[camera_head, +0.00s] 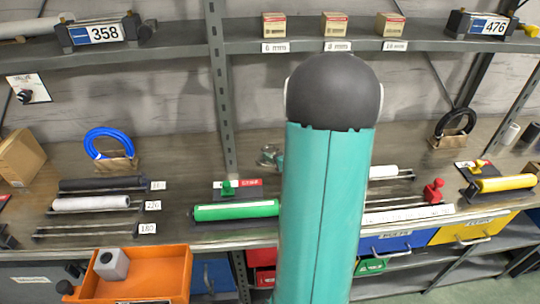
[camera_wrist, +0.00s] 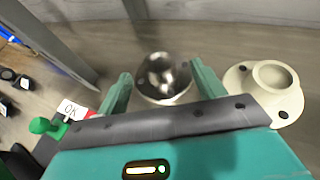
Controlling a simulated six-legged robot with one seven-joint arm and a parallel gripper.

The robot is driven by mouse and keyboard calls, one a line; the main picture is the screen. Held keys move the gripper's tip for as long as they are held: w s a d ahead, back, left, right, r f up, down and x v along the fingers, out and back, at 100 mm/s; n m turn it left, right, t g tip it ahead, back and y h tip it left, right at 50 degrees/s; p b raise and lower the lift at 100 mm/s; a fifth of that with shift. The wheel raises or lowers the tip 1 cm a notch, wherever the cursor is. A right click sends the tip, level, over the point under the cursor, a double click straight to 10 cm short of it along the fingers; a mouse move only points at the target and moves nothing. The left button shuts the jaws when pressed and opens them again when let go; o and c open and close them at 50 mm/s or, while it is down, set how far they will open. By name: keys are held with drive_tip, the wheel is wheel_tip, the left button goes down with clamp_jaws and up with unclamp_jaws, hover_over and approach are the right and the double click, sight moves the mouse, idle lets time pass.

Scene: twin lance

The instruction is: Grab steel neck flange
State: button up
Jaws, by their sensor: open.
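The steel neck flange (camera_wrist: 163,80) shows in the wrist view as a shiny round metal piece on the grey-brown bench top. Its lower edge is close to the dark bar of my gripper. My gripper (camera_wrist: 161,86) is open, with one teal finger to the left of the flange and one to the right. I see a gap on each side; whether the fingers are low enough to flank it, I cannot tell. In the head view my teal arm hides most of this spot.
A cream flange (camera_wrist: 270,88) with bolt holes lies just right of the right finger. A grey post (camera_wrist: 50,40) rises at upper left. A green roll (camera_head: 236,210) lies along the bench front.

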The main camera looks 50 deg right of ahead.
sight(270, 147)
drive_tip(key=x, duration=0.3)
drive_tip(key=shift+w+f, duration=0.2)
drive_tip(key=shift+w, duration=0.15)
drive_tip(key=shift+c, duration=0.2)
drive_tip(key=c, duration=1.4)
clamp_jaws()
drive_tip(key=shift+r, duration=0.1)
